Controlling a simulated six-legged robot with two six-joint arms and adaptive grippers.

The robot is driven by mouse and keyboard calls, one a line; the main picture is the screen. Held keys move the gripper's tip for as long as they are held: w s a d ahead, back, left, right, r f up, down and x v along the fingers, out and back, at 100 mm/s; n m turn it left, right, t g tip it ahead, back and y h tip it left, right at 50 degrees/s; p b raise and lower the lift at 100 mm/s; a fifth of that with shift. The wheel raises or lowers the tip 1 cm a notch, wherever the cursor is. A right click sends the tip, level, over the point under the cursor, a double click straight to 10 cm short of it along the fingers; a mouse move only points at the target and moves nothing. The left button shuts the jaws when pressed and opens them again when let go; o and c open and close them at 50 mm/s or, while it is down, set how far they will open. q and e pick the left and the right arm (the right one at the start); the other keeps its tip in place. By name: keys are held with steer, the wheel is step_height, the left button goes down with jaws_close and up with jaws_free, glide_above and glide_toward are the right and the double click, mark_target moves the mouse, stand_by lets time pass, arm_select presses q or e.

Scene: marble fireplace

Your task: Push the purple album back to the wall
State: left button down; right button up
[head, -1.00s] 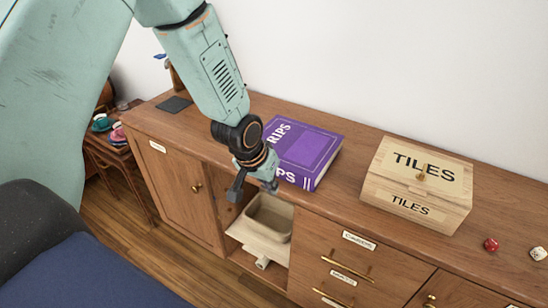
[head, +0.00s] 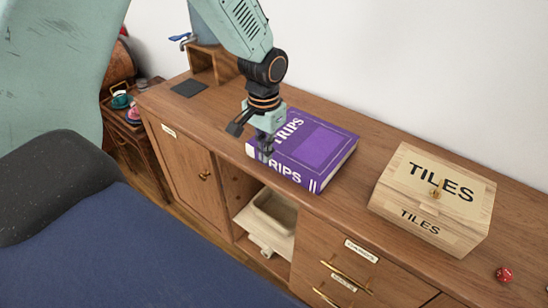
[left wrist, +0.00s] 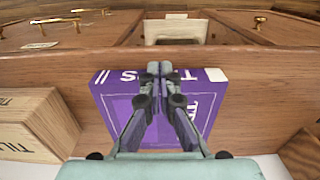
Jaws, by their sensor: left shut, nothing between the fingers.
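The purple album (head: 315,147) lies flat on the wooden sideboard, its lettered spine towards the front edge. A strip of bare sideboard separates it from the white wall (head: 385,75). My left gripper (head: 265,152) is shut and empty, pointing down at the left end of the album's spine. It hides part of the spine and cover. In the left wrist view the shut fingertips (left wrist: 160,70) overlap the album (left wrist: 112,100) near its spine. I cannot tell whether they touch it. My right gripper is not in view.
A wooden TILES box (head: 432,198) stands right of the album, with a red die (head: 503,274) farther right. A dark flat pad (head: 189,88) and a wooden stand (head: 212,65) are at the left. Below the album is an open compartment holding a beige bin (head: 273,215).

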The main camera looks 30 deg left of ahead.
mark_target(276, 177)
arm_select(q)
step_height(276, 177, down, 10)
steer(key=shift+s+d+r+b, duration=0.1)
steer(key=shift+s+r+b, duration=0.1)
steer(key=shift+b, duration=0.35)
steer(key=shift+w+r, duration=0.2)
steer(key=shift+w, duration=1.05)
steer(key=shift+w+d+r, duration=0.15)
steer(key=shift+w+d, duration=0.15)
steer(key=shift+w, duration=0.4)
steer(key=shift+w+a, duration=0.15)
